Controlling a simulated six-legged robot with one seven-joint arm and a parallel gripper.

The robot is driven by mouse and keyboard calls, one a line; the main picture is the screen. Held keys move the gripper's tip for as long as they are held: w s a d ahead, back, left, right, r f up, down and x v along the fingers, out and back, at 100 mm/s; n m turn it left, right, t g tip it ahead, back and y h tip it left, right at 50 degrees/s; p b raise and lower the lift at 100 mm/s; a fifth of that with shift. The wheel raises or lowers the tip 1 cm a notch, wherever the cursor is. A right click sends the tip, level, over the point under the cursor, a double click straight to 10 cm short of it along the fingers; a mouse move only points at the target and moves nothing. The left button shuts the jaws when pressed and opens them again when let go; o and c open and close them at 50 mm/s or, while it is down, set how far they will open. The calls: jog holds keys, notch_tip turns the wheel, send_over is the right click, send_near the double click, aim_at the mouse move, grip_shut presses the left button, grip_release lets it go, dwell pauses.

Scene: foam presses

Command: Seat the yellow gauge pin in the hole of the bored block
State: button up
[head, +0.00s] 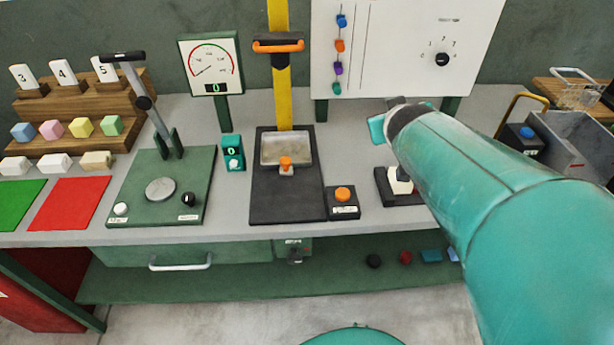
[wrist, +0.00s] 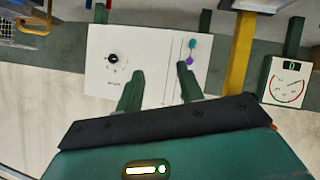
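I cannot make out a yellow gauge pin in either view. A small pale block on a dark base (head: 385,188) stands right of the orange-button box, partly hidden by my arm; I cannot tell whether it is the bored block. In the wrist view my gripper (wrist: 160,82) shows two green fingers spread apart with nothing between them. They appear in front of the white panel (wrist: 125,45), and I see no contact. In the head view my teal arm reaches over the right part of the bench and its fingers are not clear.
A press with a yellow column (head: 278,100) and a black base (head: 288,208) stands mid-bench. Left is a green lever press (head: 153,187), then a stepped wooden rack (head: 68,102) with coloured cubes. A grey bin (head: 580,140) is at the far right. The bench front strip is clear.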

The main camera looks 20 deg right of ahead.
jog(key=s+a+f+g+y, duration=0.2)
jog(key=s+a, duration=0.4)
jog(key=a, duration=0.4)
jog(key=s+a+f+n+g+y, duration=0.1)
jog(key=s+a+f+g+y, duration=0.1)
jog(key=s+a, duration=0.5)
jog(key=a+y, duration=0.1)
jog(key=a, duration=0.3)
jog(key=shift+s+g+y, duration=0.15)
jog(key=shift+g+y, duration=0.25)
jog(key=shift+d+f, duration=0.1)
jog(key=shift+d, duration=0.05)
